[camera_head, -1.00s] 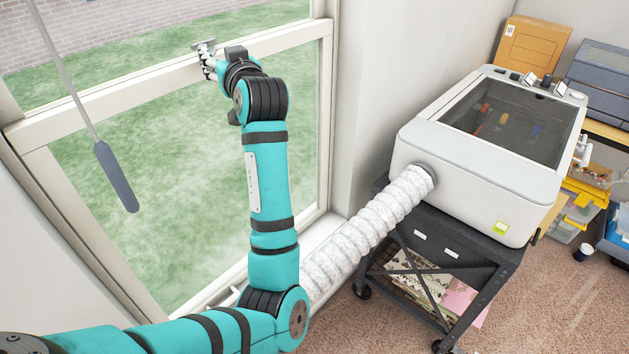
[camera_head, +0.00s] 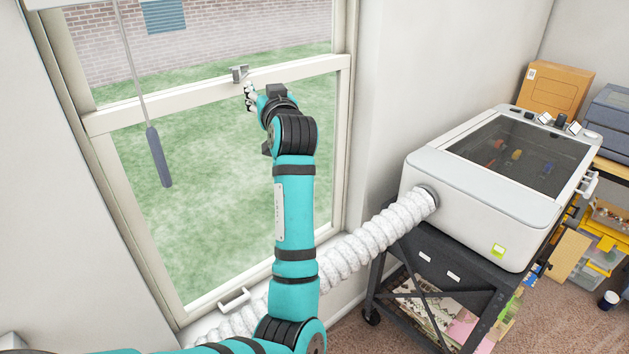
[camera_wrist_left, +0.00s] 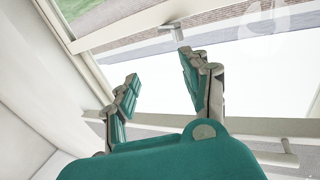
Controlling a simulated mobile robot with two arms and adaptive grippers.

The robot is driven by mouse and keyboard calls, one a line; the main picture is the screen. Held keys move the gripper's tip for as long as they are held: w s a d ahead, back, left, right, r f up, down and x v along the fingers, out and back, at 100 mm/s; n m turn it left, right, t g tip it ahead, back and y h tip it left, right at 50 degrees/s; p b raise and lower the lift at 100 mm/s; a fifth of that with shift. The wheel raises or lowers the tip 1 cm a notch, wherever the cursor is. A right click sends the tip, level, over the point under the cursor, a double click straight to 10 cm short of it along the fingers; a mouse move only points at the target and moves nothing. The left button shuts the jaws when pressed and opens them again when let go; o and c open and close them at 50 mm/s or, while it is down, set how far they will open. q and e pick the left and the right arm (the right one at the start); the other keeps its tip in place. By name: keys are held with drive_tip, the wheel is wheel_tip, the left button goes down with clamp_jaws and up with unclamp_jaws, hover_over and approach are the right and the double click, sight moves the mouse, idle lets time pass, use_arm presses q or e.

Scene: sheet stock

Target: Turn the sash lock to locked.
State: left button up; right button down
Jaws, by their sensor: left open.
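The sash lock (camera_head: 239,73) is a small grey metal fitting on the window's meeting rail (camera_head: 180,97). Its lever is too small to tell which way it points. My left gripper (camera_head: 250,96) is just below and slightly right of the lock in the head view, apart from it, open and empty. In the left wrist view, the open fingers (camera_wrist_left: 160,80) spread with a gap between them. A grey fitting that looks like the lock (camera_wrist_left: 174,30) shows beyond the right finger's tip. My right gripper is not in view.
A grey pull wand (camera_head: 158,157) hangs on a cord left of my arm. A white ribbed hose (camera_head: 385,228) runs from the sill area to a white machine (camera_head: 485,200) on a dark cart (camera_head: 440,270). A lift handle (camera_head: 234,299) sits on the lower sash.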

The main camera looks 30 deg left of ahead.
use_arm(q)
drive_tip(key=w+d+f+m+h+b, duration=0.1)
drive_tip(key=w+d+f+m+h, duration=0.1)
drive_tip(key=f, duration=0.9)
drive_tip(key=w+d+f+m+h+b, duration=0.2)
drive_tip(key=w+d+f+m+h, duration=0.1)
drive_tip(key=f, duration=0.9)
drive_tip(key=shift+w+d+f+m+t, duration=0.15)
drive_tip(key=shift+w+d+m+t, duration=0.35)
drive_tip(key=shift+w, duration=0.7)
drive_tip(key=shift+d, duration=0.15)
